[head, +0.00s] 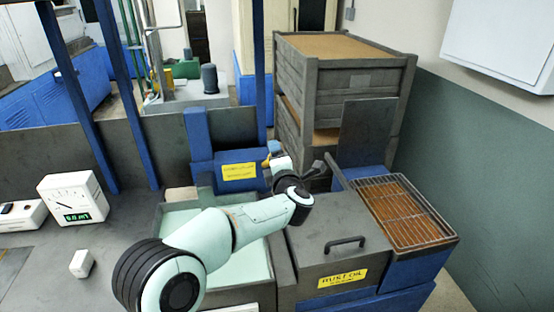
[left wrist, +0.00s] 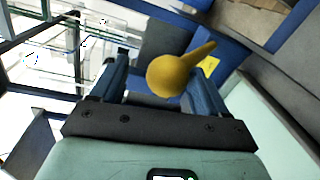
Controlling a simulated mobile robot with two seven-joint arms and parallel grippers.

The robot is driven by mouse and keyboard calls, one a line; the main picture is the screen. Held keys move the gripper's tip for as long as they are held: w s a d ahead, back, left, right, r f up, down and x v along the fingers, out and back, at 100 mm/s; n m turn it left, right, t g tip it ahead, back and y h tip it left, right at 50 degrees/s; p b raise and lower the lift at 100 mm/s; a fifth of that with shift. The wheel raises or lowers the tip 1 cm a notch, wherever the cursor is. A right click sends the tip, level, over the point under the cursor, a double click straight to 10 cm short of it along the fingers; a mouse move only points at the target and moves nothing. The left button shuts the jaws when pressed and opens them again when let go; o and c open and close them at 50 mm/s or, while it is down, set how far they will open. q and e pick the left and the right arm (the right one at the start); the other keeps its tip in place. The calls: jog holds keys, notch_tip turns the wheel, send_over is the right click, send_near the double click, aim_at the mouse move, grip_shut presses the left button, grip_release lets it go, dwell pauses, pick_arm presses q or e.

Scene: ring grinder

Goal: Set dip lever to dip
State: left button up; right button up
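The dip lever shows as a yellow knob (left wrist: 172,75) with a tapered end pointing to the upper right in the left wrist view. In the head view a small yellow part (head: 266,163) shows beside my gripper, at the right end of a blue housing (head: 226,158) with a yellow label. My left gripper (left wrist: 158,68) is open, its blue fingers wide apart with the knob between them in the picture. I cannot tell whether they touch it. In the head view my left gripper (head: 274,152) is small and partly hidden by its wrist. My right gripper is out of view.
A tank of pale green liquid (head: 256,262) lies under my left arm. A grey lidded box (head: 318,240) marked "RUSTOIL" and a wire rack (head: 405,208) stand to the right. Stacked grey crates (head: 340,82) rise behind. A meter (head: 72,198) stands at left.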

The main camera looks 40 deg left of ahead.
pick_arm(q)
jog(key=f+b+v, duration=0.1)
jog(key=b+v, duration=0.1)
jog(key=v, duration=0.9)
jog(key=shift+d+r, duration=0.25)
jog(key=shift+r, duration=0.1)
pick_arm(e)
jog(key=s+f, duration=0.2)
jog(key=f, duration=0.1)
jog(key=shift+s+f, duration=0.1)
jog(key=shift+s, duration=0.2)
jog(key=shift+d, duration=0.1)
